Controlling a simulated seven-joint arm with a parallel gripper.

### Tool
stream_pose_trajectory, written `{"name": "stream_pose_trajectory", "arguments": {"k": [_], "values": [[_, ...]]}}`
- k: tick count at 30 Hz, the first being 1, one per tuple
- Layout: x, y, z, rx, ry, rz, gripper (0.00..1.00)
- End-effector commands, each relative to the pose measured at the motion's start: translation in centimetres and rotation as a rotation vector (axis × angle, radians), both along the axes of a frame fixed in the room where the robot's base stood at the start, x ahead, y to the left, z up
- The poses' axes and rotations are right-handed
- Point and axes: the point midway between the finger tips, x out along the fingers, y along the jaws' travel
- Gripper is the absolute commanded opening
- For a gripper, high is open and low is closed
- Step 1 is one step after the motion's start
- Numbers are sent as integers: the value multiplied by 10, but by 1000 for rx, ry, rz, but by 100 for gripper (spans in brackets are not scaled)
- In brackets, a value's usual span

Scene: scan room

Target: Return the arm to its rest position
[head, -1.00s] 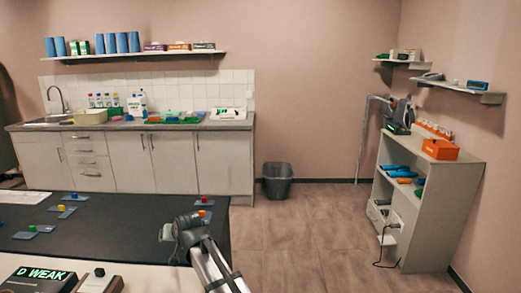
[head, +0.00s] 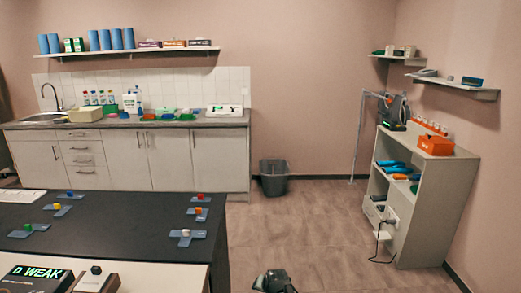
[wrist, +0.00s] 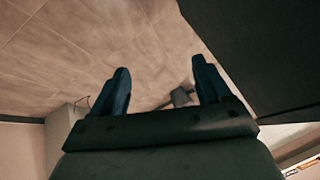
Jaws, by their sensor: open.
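My gripper (wrist: 160,88) shows in the wrist view with its two dark fingers spread apart and nothing between them. Beyond the fingers is the tiled floor (wrist: 110,40). In the head view only a dark part of my arm shows at the bottom edge, right of the black table (head: 125,215), over the floor; the fingers cannot be made out there. The table holds several blue bases with small coloured blocks, such as a red block (head: 200,196), an orange block (head: 198,211) and a white block (head: 186,233). My gripper is clear of them.
A display box reading "D WEAK" (head: 36,275) and a small switch box (head: 96,279) stand at the near left. A grey bin (head: 274,180) stands by the back wall. A white shelf unit (head: 440,215) stands at the right. The floor between is open.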

Motion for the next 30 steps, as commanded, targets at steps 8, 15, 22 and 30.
{"name": "stream_pose_trajectory", "arguments": {"k": [8,15,22,30], "values": [[-94,-48,-95,-97,234,54,77],[-183,-84,-157,-156,437,110,77],[-274,-112,-199,-187,632,172,77],[-385,-136,-228,-195,864,252,77]]}}
